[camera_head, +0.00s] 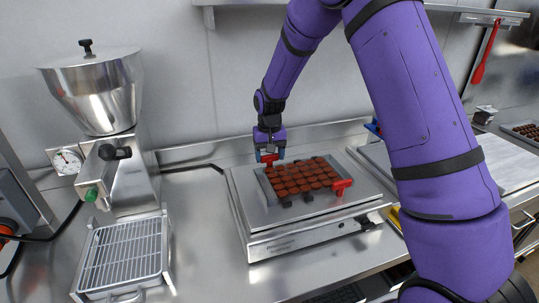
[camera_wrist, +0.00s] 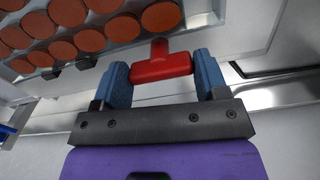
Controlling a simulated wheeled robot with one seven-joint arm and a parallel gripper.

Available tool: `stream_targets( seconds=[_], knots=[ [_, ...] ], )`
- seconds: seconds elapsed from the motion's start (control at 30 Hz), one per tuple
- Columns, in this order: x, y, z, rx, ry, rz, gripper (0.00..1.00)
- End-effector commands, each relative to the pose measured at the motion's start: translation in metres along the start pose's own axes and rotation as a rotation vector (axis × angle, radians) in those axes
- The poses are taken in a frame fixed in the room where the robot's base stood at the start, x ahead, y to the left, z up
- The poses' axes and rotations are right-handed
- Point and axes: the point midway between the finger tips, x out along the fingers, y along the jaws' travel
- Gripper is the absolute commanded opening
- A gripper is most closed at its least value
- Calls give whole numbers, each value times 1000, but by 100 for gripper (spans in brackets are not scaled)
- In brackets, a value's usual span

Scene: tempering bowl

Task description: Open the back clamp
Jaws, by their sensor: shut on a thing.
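The back clamp (camera_head: 269,158) is a small red handle at the back left edge of the tray of brown discs. In the wrist view it shows as a red T-shaped piece (camera_wrist: 160,70), its stem pointing toward the tray. My gripper (camera_head: 269,147) comes down on it from behind. Its blue fingers (camera_wrist: 162,66) stand on either side of the red bar and hold it. In the head view the gripper hides part of the clamp. A second red clamp (camera_head: 342,185) sits at the tray's right side, apart from my gripper.
The tray (camera_head: 263,182) rests on a steel machine (camera_head: 250,222) on the counter. A steel hopper machine (camera_head: 100,90) with a wire rack (camera_head: 125,255) stands at left. The wall is close behind my gripper. Bare counter (camera_head: 200,215) lies between the machines.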

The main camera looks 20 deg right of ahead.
Motion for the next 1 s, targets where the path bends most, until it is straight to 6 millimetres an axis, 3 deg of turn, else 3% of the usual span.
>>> stream_targets(
  seconds=[0.13, 0.17, 0.27, 0.67, 1.0],
  knots=[
    [0, 0, 0, 2, -1, 0, 43],
    [0, 0, 0, 2, -1, 0, 72],
    [0, 0, 0, 1, -1, 0, 92],
    [-9, 0, 0, -1, 2, -1, 92],
    [-69, 0, -1, -1, 3, -1, 92]
  ],
)
